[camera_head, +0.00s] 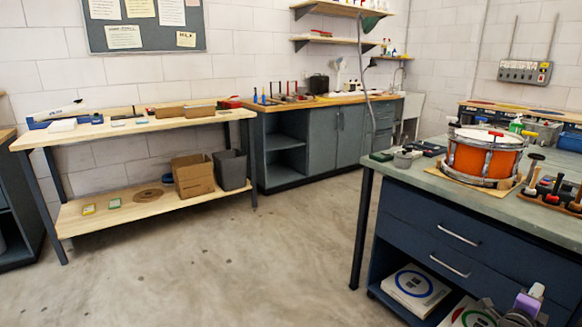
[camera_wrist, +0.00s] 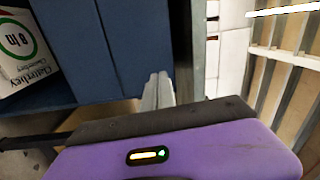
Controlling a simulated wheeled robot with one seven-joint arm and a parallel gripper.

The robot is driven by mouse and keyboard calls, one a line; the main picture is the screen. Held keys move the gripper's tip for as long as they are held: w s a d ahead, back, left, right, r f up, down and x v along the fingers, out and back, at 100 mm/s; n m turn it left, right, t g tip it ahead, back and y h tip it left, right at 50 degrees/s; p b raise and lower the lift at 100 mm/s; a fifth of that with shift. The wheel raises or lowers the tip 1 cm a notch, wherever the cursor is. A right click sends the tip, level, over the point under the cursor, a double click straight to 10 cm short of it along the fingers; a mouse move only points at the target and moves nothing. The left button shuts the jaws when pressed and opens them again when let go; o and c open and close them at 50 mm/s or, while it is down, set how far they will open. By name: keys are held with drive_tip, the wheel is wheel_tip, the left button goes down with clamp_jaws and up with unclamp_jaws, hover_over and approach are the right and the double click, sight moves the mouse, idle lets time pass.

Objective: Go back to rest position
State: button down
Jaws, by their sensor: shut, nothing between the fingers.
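My gripper (camera_wrist: 158,90) shows in the wrist view, its two pale fingers together with nothing between them. It is in front of the dark blue bench cabinet (camera_wrist: 80,50), beside the open shelf. In the head view, part of my purple and grey arm shows at the bottom right, low in front of the bench; the fingertips cannot be clearly made out there. An orange drum (camera_head: 484,157) stands on a wooden board on the grey-green bench top (camera_head: 405,181), well above my arm.
A white box with a green ring (camera_wrist: 18,45) is close to the left in the wrist view. A box with a blue ring (camera_head: 415,287) lies on the bench's lower shelf. A wooden table (camera_head: 150,127) stands at left. The floor (camera_head: 220,260) between is clear.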

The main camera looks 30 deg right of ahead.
drive_tip(key=w+a+r+n+t+h, duration=0.1)
drive_tip(key=w+a+r+n+t, duration=0.15)
drive_tip(key=a+r+n, duration=0.35)
drive_tip(key=w+a+f+n+t+y, duration=0.1)
drive_tip(key=a+n+t+y, duration=0.35)
drive_tip(key=a, duration=0.75)
drive_tip(key=w+a+n+t+y, duration=0.1)
drive_tip(key=a+n+t, duration=0.5)
drive_tip(key=a+n, duration=0.5)
drive_tip(key=s+a+n+t+y, duration=0.25)
drive_tip(key=a+n+y, duration=0.35)
drive_tip(key=a, duration=1.2)
drive_tip(key=s+a+n+g+y, duration=0.3)
drive_tip(key=s+a+n+y, duration=0.4)
drive_tip(key=s+a, duration=0.95)
wheel_tip(320, 180, up, 13)
drive_tip(key=w+a+p, duration=0.1)
drive_tip(key=p, duration=1.2)
drive_tip(key=shift+w+m+y, duration=0.35)
drive_tip(key=shift+w+y, duration=0.05)
drive_tip(key=shift+y, duration=0.05)
drive_tip(key=shift+a+r, duration=0.1)
